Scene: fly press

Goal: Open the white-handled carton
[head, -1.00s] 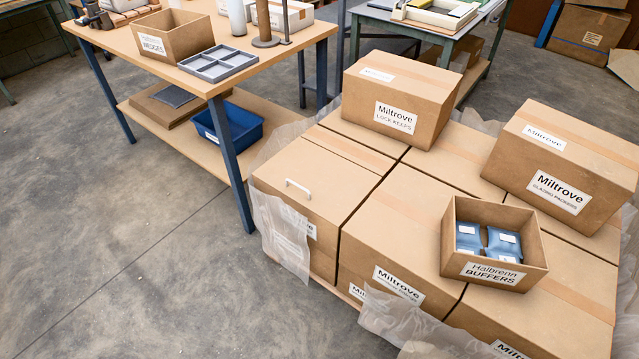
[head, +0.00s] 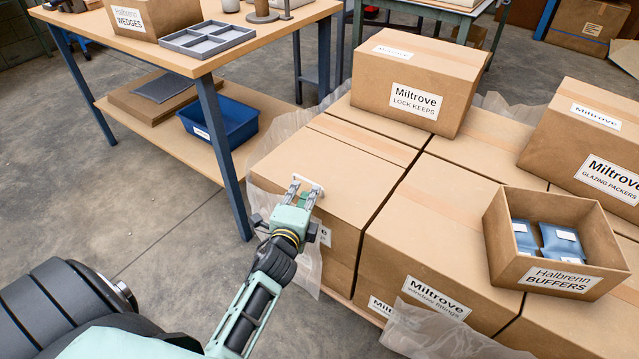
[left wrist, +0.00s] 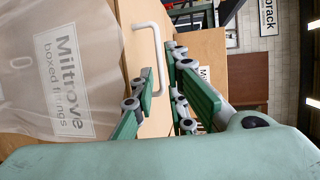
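The white-handled carton (head: 345,165) is at the near left corner of the stack, its top flat and closed. In the left wrist view my left gripper (left wrist: 160,78) is open, the green-padded fingers apart. The carton's labelled side (left wrist: 70,85) shows behind clear film. My right gripper is not in view.
Several other cartons fill the stack, with a lock keeps carton (head: 415,85) on top behind. An open buffers box (head: 500,255) stands on the right. Loose plastic film (head: 440,335) hangs at the front. A workbench (head: 250,30) stands at the back left.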

